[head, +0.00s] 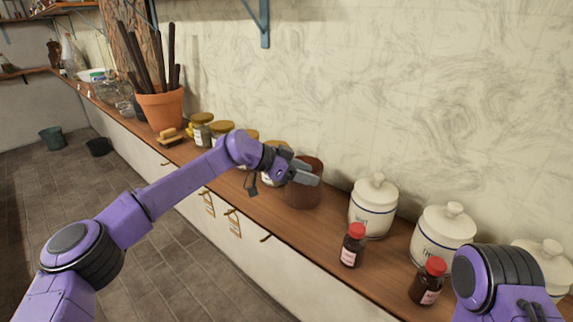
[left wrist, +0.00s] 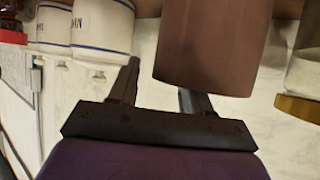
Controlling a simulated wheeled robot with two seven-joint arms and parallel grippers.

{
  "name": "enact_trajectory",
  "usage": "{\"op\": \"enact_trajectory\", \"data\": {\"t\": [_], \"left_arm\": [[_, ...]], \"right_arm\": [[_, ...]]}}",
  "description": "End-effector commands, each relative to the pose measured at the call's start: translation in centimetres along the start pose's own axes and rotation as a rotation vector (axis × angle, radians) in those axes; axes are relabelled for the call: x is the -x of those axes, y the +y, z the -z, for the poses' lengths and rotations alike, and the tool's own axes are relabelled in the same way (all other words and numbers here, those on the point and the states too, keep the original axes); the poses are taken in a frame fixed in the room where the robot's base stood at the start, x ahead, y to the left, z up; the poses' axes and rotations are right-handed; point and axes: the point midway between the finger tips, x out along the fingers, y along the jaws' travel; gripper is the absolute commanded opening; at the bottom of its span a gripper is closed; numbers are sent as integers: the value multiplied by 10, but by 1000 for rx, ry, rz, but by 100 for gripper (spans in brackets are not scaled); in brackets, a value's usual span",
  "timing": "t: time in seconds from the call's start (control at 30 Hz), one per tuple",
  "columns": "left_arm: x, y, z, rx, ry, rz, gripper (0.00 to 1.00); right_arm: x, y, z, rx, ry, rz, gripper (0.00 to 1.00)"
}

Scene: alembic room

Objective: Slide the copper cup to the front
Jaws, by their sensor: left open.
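The copper cup (head: 305,193), a plain brown-red cylinder, stands on the wooden counter near the wall, left of the white lidded jars. My left gripper (head: 305,173) is open at the cup, and its fingers hide part of the cup's upper side. In the left wrist view the cup (left wrist: 212,45) is large, just beyond the spread fingers of the gripper (left wrist: 160,88). It overlaps one finger there, and I cannot tell whether they touch. My right gripper is out of view; only part of my right arm shows at the lower right.
White lidded jars (head: 373,207) stand right of the cup, with red-capped brown bottles (head: 352,246) before them. Yellow-lidded glass jars (head: 202,131) and a terracotta pot (head: 162,109) stand to the left. The counter (head: 290,232) is bare in front of the cup.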

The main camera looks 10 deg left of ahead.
Motion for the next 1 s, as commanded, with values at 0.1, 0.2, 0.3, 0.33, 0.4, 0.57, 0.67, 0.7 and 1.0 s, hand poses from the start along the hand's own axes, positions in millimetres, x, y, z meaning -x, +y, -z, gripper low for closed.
{"op": "enact_trajectory", "data": {"t": [0.1,0.2,0.3,0.33,0.4,0.57,0.67,0.7,1.0], "left_arm": [[-12,0,0,1,-1,0,49],[-16,-1,-1,1,-1,2,49],[-16,-1,-2,0,-1,3,49],[-16,-1,-2,0,-1,3,49],[-16,-1,-2,0,-1,3,49],[-16,-1,-2,0,-1,3,3],[-16,-1,-2,0,-2,3,0],[-16,-1,-2,0,-2,3,0],[-9,4,-7,-2,-1,3,0]], "right_arm": [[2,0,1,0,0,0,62],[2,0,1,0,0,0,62],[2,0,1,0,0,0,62],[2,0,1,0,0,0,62],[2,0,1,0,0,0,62],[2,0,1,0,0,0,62],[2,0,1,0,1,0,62],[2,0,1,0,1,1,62],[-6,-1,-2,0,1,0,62]]}}
